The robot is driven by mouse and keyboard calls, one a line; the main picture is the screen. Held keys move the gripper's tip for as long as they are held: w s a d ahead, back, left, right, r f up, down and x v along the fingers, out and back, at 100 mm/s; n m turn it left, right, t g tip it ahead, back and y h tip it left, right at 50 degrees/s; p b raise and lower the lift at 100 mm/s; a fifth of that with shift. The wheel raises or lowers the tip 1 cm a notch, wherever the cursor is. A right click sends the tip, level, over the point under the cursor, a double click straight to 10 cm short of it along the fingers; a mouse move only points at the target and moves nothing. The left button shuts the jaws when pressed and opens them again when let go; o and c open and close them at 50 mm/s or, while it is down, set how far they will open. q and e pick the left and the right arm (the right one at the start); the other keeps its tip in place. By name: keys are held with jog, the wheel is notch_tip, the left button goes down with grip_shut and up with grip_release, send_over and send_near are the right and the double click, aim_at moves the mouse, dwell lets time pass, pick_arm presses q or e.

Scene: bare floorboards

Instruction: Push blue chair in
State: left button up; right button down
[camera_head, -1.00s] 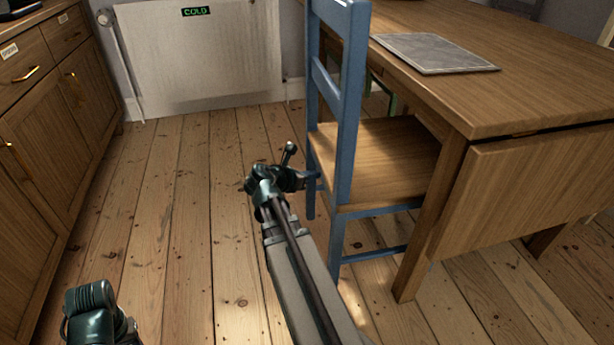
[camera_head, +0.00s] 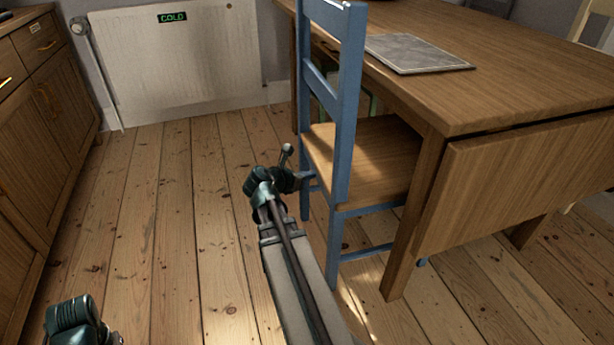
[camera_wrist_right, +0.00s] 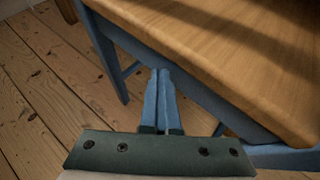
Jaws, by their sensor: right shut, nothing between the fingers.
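The blue chair (camera_head: 349,130) has a blue frame and a brown wooden seat (camera_head: 375,160). It stands upright at the long side of the wooden table (camera_head: 500,85), its seat partly under the tabletop. My right gripper (camera_head: 307,176) is at the back side of the chair, low by the rear post, just below seat height. In the right wrist view its blue fingers (camera_wrist_right: 163,95) are shut and empty, with the tips at the blue seat rail (camera_wrist_right: 190,85); I cannot tell whether they touch. My left gripper is out of view; only part of my left arm shows at the bottom left.
A grey mat (camera_head: 415,53) lies on the table. A table leg (camera_head: 412,230) stands right of the chair. A wooden cabinet (camera_head: 35,130) is at the left and a white radiator (camera_head: 170,60) at the back. The floorboards between cabinet and chair are clear.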

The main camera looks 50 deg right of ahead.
jog(key=shift+w+a, duration=0.4)
jog(key=shift+a, duration=0.25)
jog(key=shift+w+a, duration=0.35)
jog(key=shift+a, duration=0.3)
jog(key=w+a+r+p, duration=0.3)
jog(key=a+r+p, duration=0.1)
jog(key=a, duration=0.1)
jog(key=shift+w, duration=0.1)
dwell(0.4)
